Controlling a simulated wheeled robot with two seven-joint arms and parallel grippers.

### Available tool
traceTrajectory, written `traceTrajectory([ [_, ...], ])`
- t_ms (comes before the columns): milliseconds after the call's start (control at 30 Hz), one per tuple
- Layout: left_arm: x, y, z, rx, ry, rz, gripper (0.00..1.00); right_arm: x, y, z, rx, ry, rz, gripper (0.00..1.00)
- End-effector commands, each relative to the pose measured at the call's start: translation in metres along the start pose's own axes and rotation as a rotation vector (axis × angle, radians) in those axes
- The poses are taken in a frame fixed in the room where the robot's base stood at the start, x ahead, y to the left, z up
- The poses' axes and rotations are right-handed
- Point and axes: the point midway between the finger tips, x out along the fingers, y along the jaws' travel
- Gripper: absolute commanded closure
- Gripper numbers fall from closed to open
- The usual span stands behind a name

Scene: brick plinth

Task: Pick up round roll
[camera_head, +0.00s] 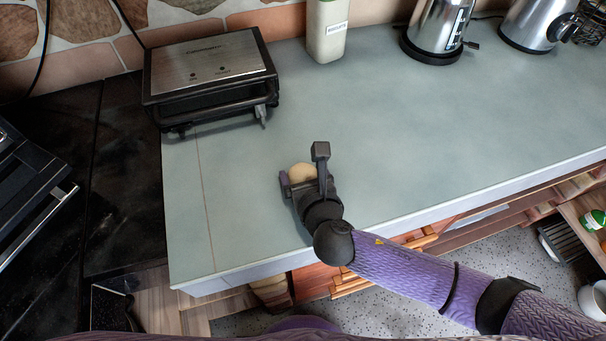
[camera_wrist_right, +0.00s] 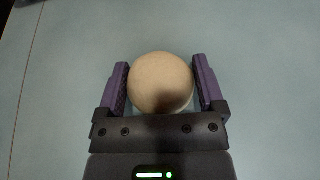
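The round roll (camera_wrist_right: 161,80) is pale tan and lies on the grey-green countertop. In the head view the roll (camera_head: 303,171) is partly hidden by my right gripper (camera_head: 304,179). In the right wrist view my right gripper (camera_wrist_right: 161,84) is open, with one purple finger on each side of the roll. A small gap shows at the left finger, and the right finger is very close to the roll; I cannot tell if it touches. My left gripper is not in view.
A black and silver contact grill (camera_head: 210,75) stands at the back left of the countertop (camera_head: 400,130). A pale bottle (camera_head: 327,30), a steel kettle (camera_head: 438,30) and another steel appliance (camera_head: 530,25) stand along the back. The counter around the roll is clear.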

Motion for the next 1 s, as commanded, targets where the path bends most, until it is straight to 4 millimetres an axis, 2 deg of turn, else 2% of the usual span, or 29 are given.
traceTrajectory([
  [33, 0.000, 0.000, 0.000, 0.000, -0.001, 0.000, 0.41, 0.000, 0.000, 0.000, 0.000, 0.000, 0.000, 0.42],
  [100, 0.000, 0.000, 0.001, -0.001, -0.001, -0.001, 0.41, 0.000, 0.000, 0.000, 0.000, 0.000, 0.000, 0.57],
  [167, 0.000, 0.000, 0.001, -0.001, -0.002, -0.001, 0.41, 0.000, 0.000, 0.000, 0.000, 0.000, 0.000, 0.68],
  [367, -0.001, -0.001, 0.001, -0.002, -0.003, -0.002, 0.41, -0.001, 0.000, 0.001, 0.000, 0.000, 0.000, 0.68],
  [467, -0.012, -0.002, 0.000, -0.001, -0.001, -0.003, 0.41, -0.007, 0.000, 0.018, 0.001, -0.003, 0.000, 0.68],
  [600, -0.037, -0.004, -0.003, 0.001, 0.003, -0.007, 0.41, -0.024, 0.000, 0.057, 0.001, -0.005, 0.001, 0.68],
  [700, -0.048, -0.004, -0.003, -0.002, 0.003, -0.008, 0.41, -0.032, 0.000, 0.078, 0.001, -0.005, 0.001, 0.68],
  [867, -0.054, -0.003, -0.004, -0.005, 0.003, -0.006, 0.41, -0.039, 0.000, 0.093, 0.001, -0.002, 0.000, 0.68],
  [1000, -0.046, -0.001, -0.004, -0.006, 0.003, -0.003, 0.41, -0.043, -0.005, 0.101, 0.026, -0.002, -0.047, 0.68],
])
